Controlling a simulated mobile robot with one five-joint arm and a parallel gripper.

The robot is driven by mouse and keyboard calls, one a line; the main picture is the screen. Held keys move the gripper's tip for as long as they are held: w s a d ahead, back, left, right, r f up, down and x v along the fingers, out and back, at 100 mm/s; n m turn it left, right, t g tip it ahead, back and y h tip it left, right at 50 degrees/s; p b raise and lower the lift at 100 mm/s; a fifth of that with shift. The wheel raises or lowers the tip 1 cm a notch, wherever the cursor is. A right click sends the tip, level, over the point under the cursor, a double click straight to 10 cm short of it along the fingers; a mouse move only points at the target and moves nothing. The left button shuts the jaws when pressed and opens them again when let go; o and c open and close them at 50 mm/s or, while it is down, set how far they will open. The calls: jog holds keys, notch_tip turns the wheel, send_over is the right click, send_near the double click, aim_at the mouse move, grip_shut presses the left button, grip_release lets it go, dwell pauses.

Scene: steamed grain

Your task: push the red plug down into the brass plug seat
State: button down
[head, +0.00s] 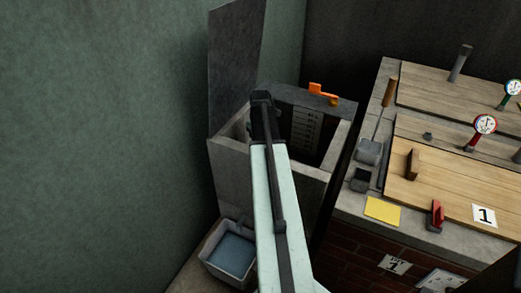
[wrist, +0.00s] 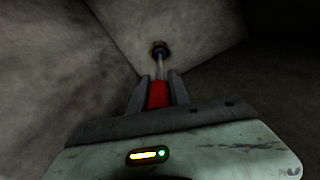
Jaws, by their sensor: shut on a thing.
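In the wrist view my gripper (wrist: 159,78) is shut on the red plug (wrist: 158,95), whose red part sits between the two dark fingers. A thin pale rod runs from it to a dark and brass-coloured round piece (wrist: 159,47) against the grey floor or wall. I cannot tell whether this piece is the plug's end, the brass seat, or both together. In the head view my arm reaches over the near wall of a concrete tank (head: 345,135); the plug, the seat and my fingers cannot be made out there.
Grey tank walls (wrist: 75,45) close in around my gripper. An orange lever (head: 323,92) sits on the tank's far rim, and a tall slab (head: 235,65) stands at its left. A tub (head: 218,262) is in front. A bench with wooden lids (head: 445,180) and gauges (head: 485,124) stands right.

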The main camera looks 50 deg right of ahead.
jog(key=shift+f+b, duration=0.4)
jog(key=shift+f, duration=0.15)
jog(key=c, duration=1.1)
grip_release()
jog(key=shift+r, duration=0.1)
notch_tip(320, 180, up, 8)
jog(key=p, duration=0.8)
jog(key=shift+f, duration=0.2)
jog(key=shift+r, duration=0.1)
